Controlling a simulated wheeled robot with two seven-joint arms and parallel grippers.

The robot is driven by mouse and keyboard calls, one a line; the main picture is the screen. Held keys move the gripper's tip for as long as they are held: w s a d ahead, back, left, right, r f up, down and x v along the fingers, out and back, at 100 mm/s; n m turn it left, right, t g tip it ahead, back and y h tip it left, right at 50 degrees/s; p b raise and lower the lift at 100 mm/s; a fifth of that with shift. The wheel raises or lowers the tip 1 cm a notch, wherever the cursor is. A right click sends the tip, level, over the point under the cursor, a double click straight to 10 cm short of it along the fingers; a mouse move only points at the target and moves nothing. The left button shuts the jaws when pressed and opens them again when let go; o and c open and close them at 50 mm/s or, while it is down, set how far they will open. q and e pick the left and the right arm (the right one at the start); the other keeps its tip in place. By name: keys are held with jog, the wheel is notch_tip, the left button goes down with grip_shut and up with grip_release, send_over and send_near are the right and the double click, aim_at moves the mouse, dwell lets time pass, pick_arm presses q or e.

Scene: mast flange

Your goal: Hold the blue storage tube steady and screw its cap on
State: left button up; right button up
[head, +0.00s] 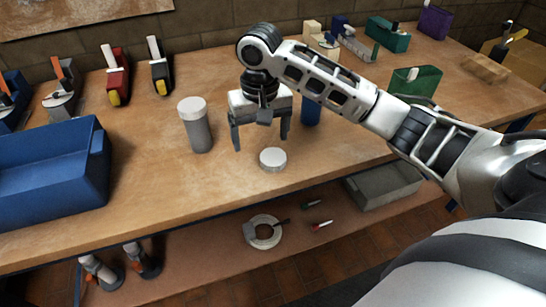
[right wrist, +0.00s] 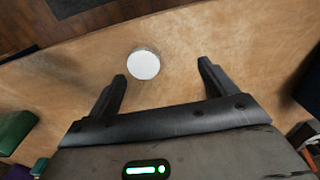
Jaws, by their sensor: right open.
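The blue storage tube (head: 311,111) stands upright on the workbench in the head view, just right of my right gripper; my arm hides its upper part. A round white cap (head: 272,159) lies flat on the bench near the front edge; it also shows in the right wrist view (right wrist: 143,64). My right gripper (head: 261,141) points down above the bench, open and empty. The cap is apart from its fingers, and in the right wrist view (right wrist: 163,70) it appears beyond the tips, nearer the left finger. My left gripper is not in view.
A grey tube with a white lid (head: 199,132) stands left of the gripper. A large blue bin (head: 50,180) is at the left. A green bin (head: 415,84) and small blocks are at the back right. A lower shelf holds a white ring (head: 263,231) and a grey tray (head: 384,187).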

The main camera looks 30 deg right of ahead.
jog(key=w+d+r+m, duration=0.1)
jog(key=d+r+m, duration=0.1)
jog(key=d+r, duration=0.2)
notch_tip(320, 180, up, 2)
jog(key=shift+w+d+m, duration=0.15)
jog(key=shift+w+m, duration=0.15)
jog(key=shift+w, duration=0.1)
send_over(273, 156)
notch_tip(273, 156, down, 11)
jog(key=shift+s+r, duration=0.1)
jog(key=shift+s, duration=0.05)
notch_tip(273, 156, down, 5)
jog(key=shift+f, duration=0.1)
dwell(0.4)
